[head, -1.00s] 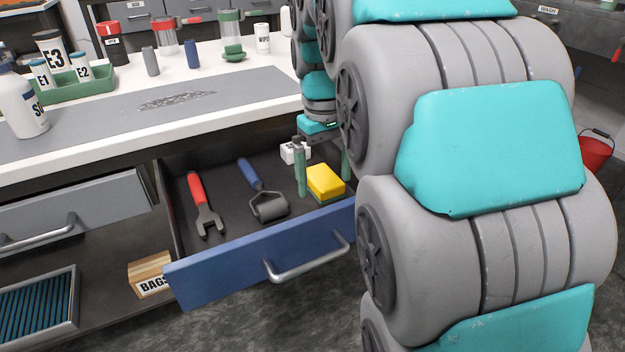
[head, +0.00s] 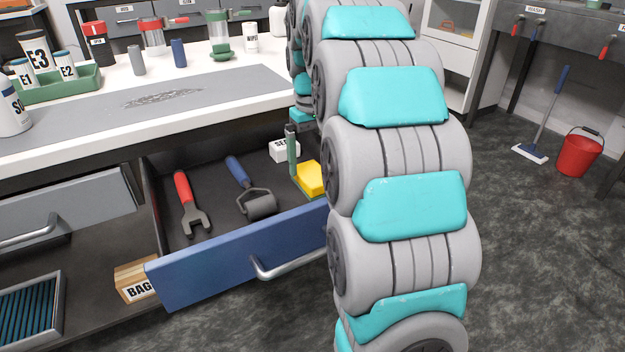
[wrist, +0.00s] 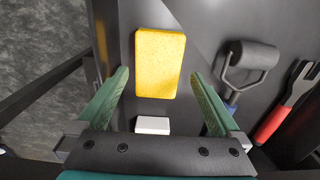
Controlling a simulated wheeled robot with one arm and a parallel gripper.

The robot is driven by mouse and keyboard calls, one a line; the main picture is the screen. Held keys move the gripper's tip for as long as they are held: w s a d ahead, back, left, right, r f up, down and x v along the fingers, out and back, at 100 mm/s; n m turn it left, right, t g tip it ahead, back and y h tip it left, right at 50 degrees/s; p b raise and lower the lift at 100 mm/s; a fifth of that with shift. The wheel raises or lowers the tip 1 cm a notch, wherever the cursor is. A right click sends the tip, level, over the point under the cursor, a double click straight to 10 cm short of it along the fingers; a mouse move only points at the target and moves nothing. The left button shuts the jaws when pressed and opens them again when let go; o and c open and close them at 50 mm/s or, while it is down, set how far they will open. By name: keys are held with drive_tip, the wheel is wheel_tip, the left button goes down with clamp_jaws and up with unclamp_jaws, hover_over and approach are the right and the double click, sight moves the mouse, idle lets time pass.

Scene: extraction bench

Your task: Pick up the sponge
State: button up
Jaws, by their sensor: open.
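The yellow sponge (wrist: 160,62) lies in the open blue-fronted drawer (head: 235,255), near the drawer's right end. In the head view the sponge (head: 311,178) is partly hidden by my arm, and a green edge shows at its base. My gripper (wrist: 158,82) is open, with its two green fingers on either side of the sponge's near end in the wrist view. Nothing is between the fingers in their grip. In the head view only one green finger shows beside the sponge; the other is hidden behind my arm.
A white labelled box (head: 284,150) sits behind the sponge in the drawer. A roller with a blue handle (head: 260,205) and a red-handled fork-ended tool (head: 190,205) lie to the left. The worktop (head: 225,80) overhangs the drawer's back.

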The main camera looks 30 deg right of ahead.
sight(313, 172)
wheel_tip(313, 172, down, 5)
drive_tip(key=shift+d+r, duration=0.15)
drive_tip(key=shift+r, duration=0.05)
drive_tip(key=shift+c, duration=0.2)
drive_tip(key=c, duration=1.1)
drive_tip(key=shift+r, duration=0.15)
wheel_tip(313, 172, up, 10)
drive_tip(key=shift+f, duration=0.1)
